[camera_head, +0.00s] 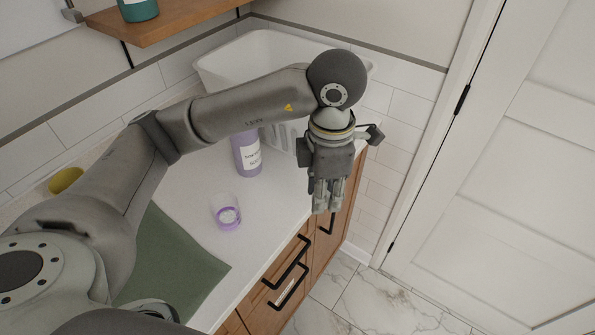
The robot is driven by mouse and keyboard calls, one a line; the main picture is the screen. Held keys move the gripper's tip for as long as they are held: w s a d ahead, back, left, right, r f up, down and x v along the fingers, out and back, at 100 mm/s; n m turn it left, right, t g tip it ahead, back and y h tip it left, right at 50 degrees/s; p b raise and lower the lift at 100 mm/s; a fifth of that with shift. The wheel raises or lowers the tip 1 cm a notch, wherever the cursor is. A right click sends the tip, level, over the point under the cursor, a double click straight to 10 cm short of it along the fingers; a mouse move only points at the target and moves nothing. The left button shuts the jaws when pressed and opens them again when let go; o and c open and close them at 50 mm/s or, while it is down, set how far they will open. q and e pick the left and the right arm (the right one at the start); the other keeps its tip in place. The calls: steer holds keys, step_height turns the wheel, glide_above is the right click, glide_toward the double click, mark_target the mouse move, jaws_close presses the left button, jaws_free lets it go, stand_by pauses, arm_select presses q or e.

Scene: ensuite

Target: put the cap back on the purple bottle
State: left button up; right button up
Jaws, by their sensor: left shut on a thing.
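The purple bottle (247,155) stands upright on the white counter, its top hidden behind my left arm. A small clear, round piece with a purple ring (228,214) sits on the counter in front of the bottle; I cannot tell whether it is the cap or a cup. My left gripper (325,203) points down at the counter's front edge, right of the bottle and apart from it. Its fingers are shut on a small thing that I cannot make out. My right gripper is not in view.
A white basin (232,66) stands at the back of the counter (185,190). A green cloth (178,256) lies at the front left, and a yellow item (66,180) is at the far left. Wooden drawers with black handles (287,264) are below the front edge. A wooden shelf (165,18) hangs above.

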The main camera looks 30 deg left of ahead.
arm_select(q)
steer(key=m, duration=0.2)
steer(key=a+f+m, duration=0.1)
steer(key=m, duration=0.1)
steer(key=s+m, duration=0.1)
steer(key=m, duration=0.1)
steer(key=shift+a+f+m, duration=0.25)
steer(key=shift+a+m, duration=0.05)
steer(key=shift+m, duration=0.1)
steer(key=s+a+f+m, duration=0.1)
steer(key=m, duration=0.8)
steer(key=s+a+f+m, duration=0.2)
steer(key=m, duration=0.7)
steer(key=shift+s+a+f, duration=0.25)
